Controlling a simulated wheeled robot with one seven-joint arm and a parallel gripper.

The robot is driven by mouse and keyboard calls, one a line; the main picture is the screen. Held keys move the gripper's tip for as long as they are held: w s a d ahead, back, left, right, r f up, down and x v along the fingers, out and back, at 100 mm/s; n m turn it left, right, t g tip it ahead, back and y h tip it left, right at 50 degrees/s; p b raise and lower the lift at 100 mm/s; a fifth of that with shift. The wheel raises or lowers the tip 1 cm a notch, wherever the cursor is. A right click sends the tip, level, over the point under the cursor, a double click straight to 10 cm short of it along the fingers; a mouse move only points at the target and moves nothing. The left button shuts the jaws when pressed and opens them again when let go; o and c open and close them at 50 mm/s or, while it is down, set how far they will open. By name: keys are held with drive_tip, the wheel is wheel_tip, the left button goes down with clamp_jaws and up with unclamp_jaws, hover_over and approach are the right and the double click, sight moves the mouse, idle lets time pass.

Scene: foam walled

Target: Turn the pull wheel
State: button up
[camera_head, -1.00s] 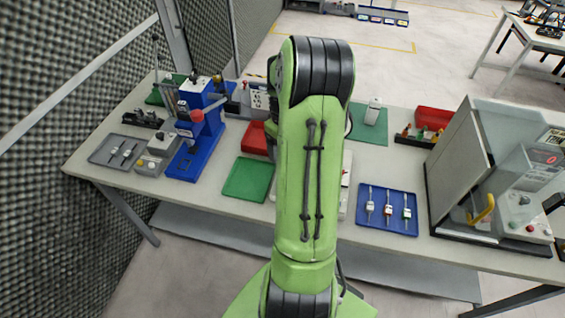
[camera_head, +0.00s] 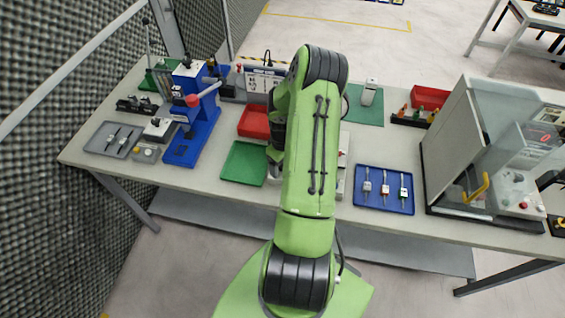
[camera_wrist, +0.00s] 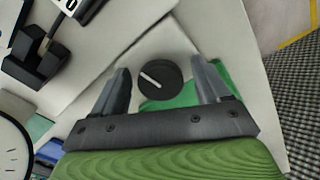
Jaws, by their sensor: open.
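A round black knob (camera_wrist: 160,79) with a white pointer line is in the middle of the wrist view, on a pale panel. It may be the pull wheel; I cannot tell for sure. My gripper (camera_wrist: 165,84) is open, one finger on each side of the knob in the picture, with nothing visibly held. I cannot tell how far the fingertips are above it. In the head view my arm hides the gripper and the knob.
A green tray (camera_head: 243,163) and a blue press (camera_head: 196,128) stand left of my arm. A blue tray (camera_head: 384,208) with several small parts and a glass-fronted cabinet (camera_head: 460,150) stand on the right. A round dial (camera_wrist: 12,150) shows at the lower left of the wrist view.

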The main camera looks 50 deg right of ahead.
drive_tip(key=c, duration=1)
drive_tip(key=shift+d+f+b, duration=0.1)
drive_tip(key=shift+b, duration=0.4)
drive_tip(key=o, duration=1)
